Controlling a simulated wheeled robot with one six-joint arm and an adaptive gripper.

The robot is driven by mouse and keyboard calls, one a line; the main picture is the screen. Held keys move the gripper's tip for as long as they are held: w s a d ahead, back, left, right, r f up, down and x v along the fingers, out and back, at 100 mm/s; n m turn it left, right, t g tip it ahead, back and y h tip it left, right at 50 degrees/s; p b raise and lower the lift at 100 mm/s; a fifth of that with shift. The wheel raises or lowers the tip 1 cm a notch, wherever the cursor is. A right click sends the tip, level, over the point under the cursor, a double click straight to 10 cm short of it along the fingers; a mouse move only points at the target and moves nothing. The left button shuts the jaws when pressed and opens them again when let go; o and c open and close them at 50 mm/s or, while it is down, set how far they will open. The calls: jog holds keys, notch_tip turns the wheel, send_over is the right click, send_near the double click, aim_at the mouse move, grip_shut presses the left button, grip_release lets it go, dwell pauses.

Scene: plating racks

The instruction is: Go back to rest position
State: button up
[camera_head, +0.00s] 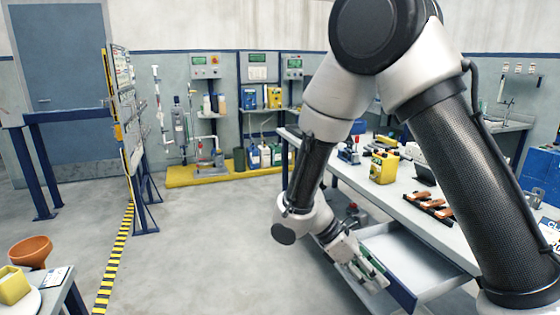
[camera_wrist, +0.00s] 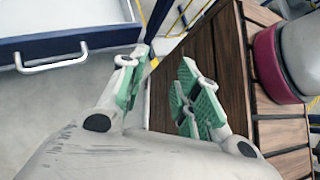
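My gripper (camera_head: 370,272) hangs low at the front of the workbench, near the left side of an open drawer, with my arm folded above it. In the wrist view its two green-padded fingers (camera_wrist: 163,75) stand apart with nothing between them. The drawer (camera_head: 418,246) is pulled out and its visible inside looks empty. Its dark blue front with a pale handle (camera_wrist: 52,62) shows at the upper left of the wrist view, apart from the fingers.
The bench (camera_head: 405,200) carries a yellow can (camera_head: 383,168) and a dark rack with orange-brown pieces (camera_head: 428,207). A tool board (camera_head: 125,110) stands left. Open floor (camera_head: 215,245) lies between.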

jog(key=s+d+r+m+t+y, duration=0.3)
jog(key=d+r+m, duration=0.4)
jog(key=r, duration=0.4)
jog(key=s+d+r+m+t+y, duration=0.4)
jog(key=s+d+r+m, duration=0.3)
jog(key=r, duration=0.4)
jog(key=shift+s+d+r+m+y, duration=0.2)
jog(key=shift+d+m+y, duration=0.3)
jog(key=shift+m+y, duration=0.55)
